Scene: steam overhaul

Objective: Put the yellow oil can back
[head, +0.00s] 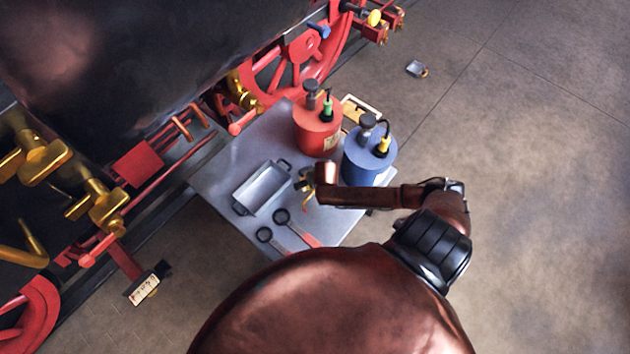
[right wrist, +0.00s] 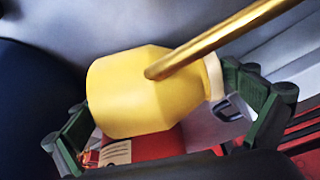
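The yellow oil can (right wrist: 125,92) fills the middle of the right wrist view, tilted on its side. It has a pale collar and a long brass spout (right wrist: 215,40). My right gripper (right wrist: 165,110) has its green fingers on either side of the can, and they appear to clasp it. In the head view my right gripper (head: 305,188) is above the grey table (head: 235,150), between the metal tray (head: 262,186) and the blue drum (head: 361,162). Only small yellow bits show there, and the can is mostly hidden. My left gripper is out of view.
A red drum (head: 314,138) with a green-handled tool stands behind the blue drum. Two ring-headed tools (head: 282,216) lie near the table's front edge. The locomotive's red and brass parts (head: 140,165) border the table's left. A small grey container (head: 416,69) lies on the open floor.

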